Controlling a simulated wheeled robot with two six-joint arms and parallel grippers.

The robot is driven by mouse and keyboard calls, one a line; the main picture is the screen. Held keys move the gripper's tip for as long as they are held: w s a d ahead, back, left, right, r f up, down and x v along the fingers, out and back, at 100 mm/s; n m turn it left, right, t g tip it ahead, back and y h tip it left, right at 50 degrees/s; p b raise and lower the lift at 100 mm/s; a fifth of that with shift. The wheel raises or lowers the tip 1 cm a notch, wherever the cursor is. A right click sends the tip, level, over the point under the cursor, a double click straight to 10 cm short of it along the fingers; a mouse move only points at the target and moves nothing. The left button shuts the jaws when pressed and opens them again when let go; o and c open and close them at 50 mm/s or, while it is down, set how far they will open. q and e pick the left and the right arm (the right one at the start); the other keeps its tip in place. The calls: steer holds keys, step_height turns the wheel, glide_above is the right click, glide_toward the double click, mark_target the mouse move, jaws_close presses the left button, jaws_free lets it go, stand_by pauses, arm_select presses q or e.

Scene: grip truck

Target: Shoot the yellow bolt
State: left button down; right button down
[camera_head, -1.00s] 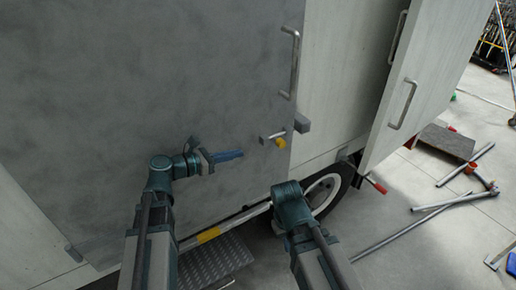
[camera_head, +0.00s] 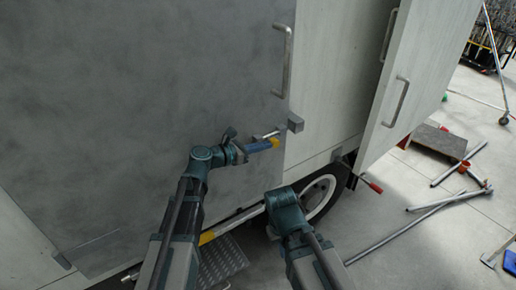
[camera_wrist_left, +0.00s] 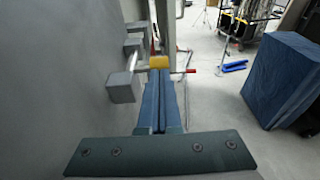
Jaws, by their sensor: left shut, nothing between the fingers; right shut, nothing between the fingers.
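The yellow bolt knob (camera_head: 275,142) sits on a silver rod near the right edge of the large grey door (camera_head: 130,90). In the left wrist view the yellow knob (camera_wrist_left: 159,62) shows just beyond the fingertips, with the rod running left to grey blocks (camera_wrist_left: 123,87). My left gripper (camera_head: 268,145) is shut and empty, its blue fingers pointing right with the tips at the knob. I cannot tell whether they touch it. My right arm's teal wrist (camera_head: 288,212) is low, in front of the wheel; its fingers are hidden.
A grey block (camera_head: 295,122) sits at the door's right edge, below a vertical handle (camera_head: 284,60). Another door (camera_head: 425,70) stands open at the right. Metal pipes (camera_head: 405,232) lie on the floor. A blue box (camera_wrist_left: 285,75) shows in the left wrist view.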

mark_target(273, 140)
arm_select(q)
steer(key=shift+w, duration=0.1)
steer(key=x, duration=0.4)
steer(key=r+x, duration=0.1)
steer(key=x, duration=0.1)
steer(key=shift+w+r, duration=0.1)
steer(key=shift+r, duration=0.05)
steer(key=shift+a, duration=0.1)
arm_select(e)
steer(key=shift+a, duration=0.1)
